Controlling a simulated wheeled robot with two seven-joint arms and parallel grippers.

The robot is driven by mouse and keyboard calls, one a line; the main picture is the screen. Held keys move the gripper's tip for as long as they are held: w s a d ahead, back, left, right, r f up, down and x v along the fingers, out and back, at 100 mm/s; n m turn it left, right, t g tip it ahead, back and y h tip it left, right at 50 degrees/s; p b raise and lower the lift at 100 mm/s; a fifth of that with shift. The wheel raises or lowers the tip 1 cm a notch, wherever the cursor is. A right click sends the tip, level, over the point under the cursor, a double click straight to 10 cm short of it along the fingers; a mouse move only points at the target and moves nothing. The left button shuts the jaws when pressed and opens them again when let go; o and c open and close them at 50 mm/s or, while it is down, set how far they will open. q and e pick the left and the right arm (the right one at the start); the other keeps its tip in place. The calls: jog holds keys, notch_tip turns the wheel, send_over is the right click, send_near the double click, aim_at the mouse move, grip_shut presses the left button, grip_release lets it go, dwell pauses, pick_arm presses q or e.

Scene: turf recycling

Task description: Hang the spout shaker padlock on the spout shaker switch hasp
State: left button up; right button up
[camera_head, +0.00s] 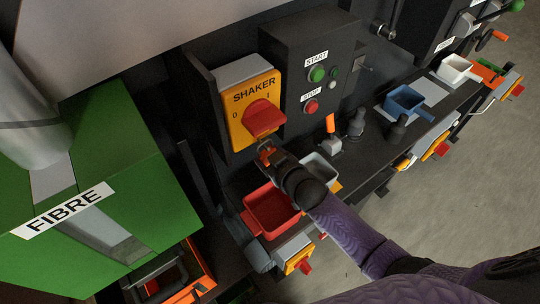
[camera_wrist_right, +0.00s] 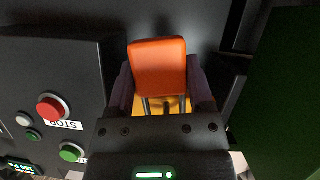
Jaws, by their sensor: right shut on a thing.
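The shaker switch has a yellow plate (camera_head: 240,119) marked SHAKER, with a red knob (camera_head: 264,117). My right gripper (camera_head: 268,155) is just below this plate. It is shut on an orange padlock (camera_head: 265,153), which shows only in part in the head view. In the right wrist view the padlock (camera_wrist_right: 158,68) sits between the fingers, its metal shackle legs pointing down the picture toward a yellow surface (camera_wrist_right: 178,106). The hasp is not clear, and I cannot tell whether the shackle touches it. My left gripper is out of view.
A dark box with a green START button (camera_head: 317,74) and red STOP button (camera_head: 311,107) stands right of the switch. A red tray (camera_head: 270,211) lies below my right gripper. A blue tray (camera_head: 403,103) is further right. A green FIBRE bin (camera_head: 85,190) stands left.

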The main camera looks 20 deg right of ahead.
jog(key=shift+f, duration=0.1)
jog(key=o, duration=1.3)
jog(key=shift+s, duration=0.1)
